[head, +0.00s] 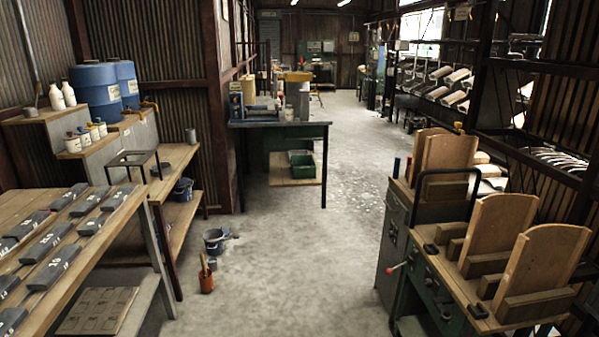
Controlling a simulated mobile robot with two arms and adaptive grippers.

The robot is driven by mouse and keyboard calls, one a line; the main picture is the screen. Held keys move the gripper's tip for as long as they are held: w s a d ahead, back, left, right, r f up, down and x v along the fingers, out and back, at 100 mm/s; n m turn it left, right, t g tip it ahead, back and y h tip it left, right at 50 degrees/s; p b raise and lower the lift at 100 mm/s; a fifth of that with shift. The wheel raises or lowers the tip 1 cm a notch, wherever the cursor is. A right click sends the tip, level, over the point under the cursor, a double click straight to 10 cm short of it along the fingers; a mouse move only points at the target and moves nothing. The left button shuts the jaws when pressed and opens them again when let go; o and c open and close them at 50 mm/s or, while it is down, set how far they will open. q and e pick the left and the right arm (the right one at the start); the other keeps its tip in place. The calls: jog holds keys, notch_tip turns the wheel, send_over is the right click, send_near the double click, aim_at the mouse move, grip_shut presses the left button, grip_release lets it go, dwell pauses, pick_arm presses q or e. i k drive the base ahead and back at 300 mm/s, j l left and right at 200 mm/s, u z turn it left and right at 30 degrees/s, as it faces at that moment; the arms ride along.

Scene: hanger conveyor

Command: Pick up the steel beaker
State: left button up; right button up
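Neither of my grippers is in view. I cannot tell for certain which thing is the steel beaker. A small grey metal-looking cup (191,136) stands at the back of the wooden bench (178,158) on the left, near the corrugated wall. A grey vessel (30,111) with an upright handle sits on the wooden shelf at the far left. Both are small and upright, and their details are unclear.
Blue drums (97,92) and white bottles (57,97) stand at the left. A dark-topped table (279,131) with boxes is ahead. A bucket (214,241) and an orange pot (206,282) stand on the floor. A green cart (429,280) is at right; the middle aisle is clear.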

aim_at(213, 264)
jog(key=i, duration=1.9)
jog(key=i+u, duration=0.15)
jog(key=i, duration=0.35)
jog(key=i+l+u, duration=0.1)
jog(key=i, duration=0.35)
jog(key=i+l+u, duration=0.15)
jog(key=i, duration=0.3)
jog(key=i+l+u, duration=0.1)
jog(key=i+l, duration=0.2)
jog(key=i, duration=0.2)
